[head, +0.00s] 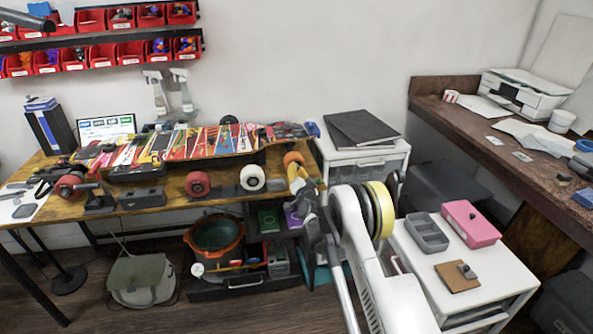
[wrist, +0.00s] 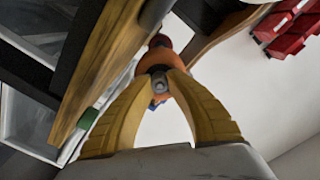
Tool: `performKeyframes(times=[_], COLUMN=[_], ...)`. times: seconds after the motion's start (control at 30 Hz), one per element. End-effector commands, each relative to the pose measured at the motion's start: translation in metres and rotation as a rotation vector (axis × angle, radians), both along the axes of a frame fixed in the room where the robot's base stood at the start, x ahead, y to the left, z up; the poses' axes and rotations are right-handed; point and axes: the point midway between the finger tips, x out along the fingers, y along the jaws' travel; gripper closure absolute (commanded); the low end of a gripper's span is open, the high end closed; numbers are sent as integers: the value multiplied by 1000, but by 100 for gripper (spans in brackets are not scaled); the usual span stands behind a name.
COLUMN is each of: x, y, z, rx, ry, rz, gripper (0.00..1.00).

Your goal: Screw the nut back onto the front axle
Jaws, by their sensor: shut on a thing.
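A skateboard deck with colourful graphics (head: 215,143) lies along the back of the wooden workbench (head: 228,196). An orange wheel (head: 292,158) is at its right end. My gripper (head: 297,176) is just below and in front of this wheel. In the wrist view the yellow fingers (wrist: 161,83) close on a small grey metal nut (wrist: 159,84), with the orange wheel (wrist: 157,60) directly behind it. The nut is in line with the wheel's middle. The axle is hidden, so I cannot tell whether the nut is threaded on it.
Red wheels (head: 198,184) and a white wheel (head: 252,178) are along the bench front. A grey holder (head: 142,197) stands on the bench. A white drawer cabinet (head: 362,157) is right of the bench. A white cart (head: 487,270) with a pink box (head: 470,223) is at lower right.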

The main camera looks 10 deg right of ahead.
Motion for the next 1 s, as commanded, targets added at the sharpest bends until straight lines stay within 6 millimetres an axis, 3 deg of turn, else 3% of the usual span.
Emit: performKeyframes(times=[0.17, 0.4, 0.6, 0.63, 0.7, 0.9, 0.97, 1.0], x=[0, 0, 0, 0, 0, 0, 0, 0], y=[0, 0, 0, 0, 0, 0, 0, 0], z=[0, 0, 0, 0, 0, 0, 0, 0], rx=[58, 486, 499, 498, 498, 496, 496, 496], ry=[0, 1, 1, 1, 0, 0, 0, 0], rz=[0, 0, 0, 0, -1, -1, -1, -1], gripper=[100, 100, 100, 76, 60, 60, 69, 69])
